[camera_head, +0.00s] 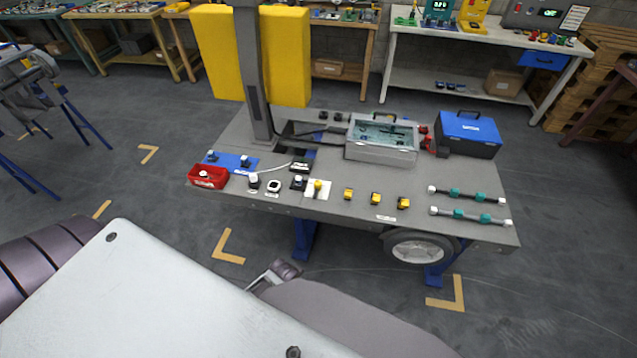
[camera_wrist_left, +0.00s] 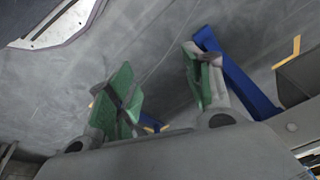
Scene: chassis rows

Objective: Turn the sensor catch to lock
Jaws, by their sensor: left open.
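A small yellow knob on a white plate (camera_head: 318,188) stands at the front middle of the grey work table in the head view. It may be the sensor catch, but its label and turn position are too small to read. Small dark and white parts (camera_head: 274,186) sit just left of it, and several yellow parts (camera_head: 375,198) stand to its right. My left gripper (camera_wrist_left: 158,88) shows in the wrist view, its green-padded fingers apart with nothing between them. It points over the floor near blue table legs (camera_wrist_left: 232,75), away from the tabletop parts. My right gripper is not seen.
The grey table (camera_head: 345,212) also carries a red bin (camera_head: 208,182), a blue mat, a clear-lidded grey case (camera_head: 381,154), a blue toolbox (camera_head: 468,135) and two rods with teal parts. A column with yellow panels (camera_head: 284,57) rises behind. A wheel (camera_head: 415,251) is under the front edge.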

